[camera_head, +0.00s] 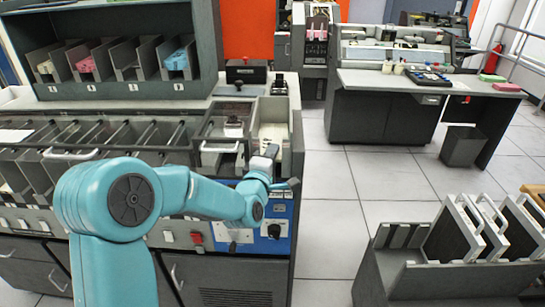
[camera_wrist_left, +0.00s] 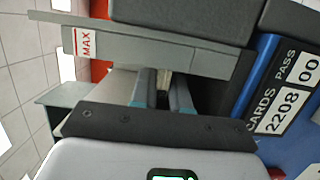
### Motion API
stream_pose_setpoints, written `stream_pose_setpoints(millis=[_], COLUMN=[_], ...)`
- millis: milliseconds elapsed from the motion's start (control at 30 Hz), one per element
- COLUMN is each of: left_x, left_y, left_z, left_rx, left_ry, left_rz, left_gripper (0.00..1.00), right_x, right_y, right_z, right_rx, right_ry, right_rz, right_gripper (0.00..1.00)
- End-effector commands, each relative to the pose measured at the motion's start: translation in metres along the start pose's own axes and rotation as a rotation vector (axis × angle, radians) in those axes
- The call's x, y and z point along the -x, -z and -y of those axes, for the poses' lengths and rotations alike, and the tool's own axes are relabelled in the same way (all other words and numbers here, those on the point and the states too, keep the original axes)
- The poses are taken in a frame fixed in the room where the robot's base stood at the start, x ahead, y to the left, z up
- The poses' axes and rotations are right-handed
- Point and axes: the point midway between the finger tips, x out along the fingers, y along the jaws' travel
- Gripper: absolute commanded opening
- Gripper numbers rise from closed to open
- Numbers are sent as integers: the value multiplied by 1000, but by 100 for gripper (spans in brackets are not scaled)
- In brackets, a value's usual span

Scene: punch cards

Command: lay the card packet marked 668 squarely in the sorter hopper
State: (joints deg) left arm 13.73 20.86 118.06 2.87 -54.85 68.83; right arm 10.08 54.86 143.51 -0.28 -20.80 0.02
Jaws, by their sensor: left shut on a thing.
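My left gripper (camera_head: 268,157) is at the right end of the sorter, beside its blue control panel (camera_head: 262,222). In the left wrist view, the gripper's two teal fingers (camera_wrist_left: 161,93) are shut on a thin, pale card packet (camera_wrist_left: 161,84). Only a narrow strip of it shows, and no number can be read. The grey sorter hopper (camera_wrist_left: 205,61), with a red MAX label, lies just beyond the fingertips. I cannot tell whether the packet touches it. My right gripper is not in view.
A rack (camera_head: 125,89) with numbered slots and coloured packets stands on the sorter at the left. A counter plate (camera_wrist_left: 288,95) reads CARDS PASS 2208 00. A grey bin with white-handled dividers (camera_head: 455,278) is at the lower right. The floor between is clear.

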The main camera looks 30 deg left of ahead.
Motion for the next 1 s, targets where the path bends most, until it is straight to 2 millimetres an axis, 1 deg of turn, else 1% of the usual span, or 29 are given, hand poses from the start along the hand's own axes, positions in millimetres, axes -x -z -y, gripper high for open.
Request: stream_pose_setpoints(millis=[33, 100, 400, 433, 467, 500, 533, 833, 933, 1000], left_x=[0, 0, 0, 0, 0, 0, 0, 2, 11, 23], left_y=[0, 0, 0, 0, 0, 0, 0, 0, 0, 0], left_z=[5, 6, 6, 6, 6, 6, 6, 7, 7, 8], left_rx=[0, 0, -1, -1, -1, -1, -1, 0, 0, -1], left_ry=[-3, -3, -2, -2, -2, -2, -2, 1, 0, 0], left_rz=[0, 0, 0, 0, 0, 0, 0, 0, 1, 1], left_gripper=[0, 0, 0, 18, 28, 41, 45, 45, 45, 45], right_x=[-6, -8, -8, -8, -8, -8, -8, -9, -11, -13], right_y=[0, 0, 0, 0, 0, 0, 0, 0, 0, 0], right_z=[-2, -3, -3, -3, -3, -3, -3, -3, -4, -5], right_rx=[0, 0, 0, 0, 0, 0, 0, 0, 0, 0], right_ry=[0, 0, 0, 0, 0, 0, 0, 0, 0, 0], right_rz=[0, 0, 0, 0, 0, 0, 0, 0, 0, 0], right_gripper=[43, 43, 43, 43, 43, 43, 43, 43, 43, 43])
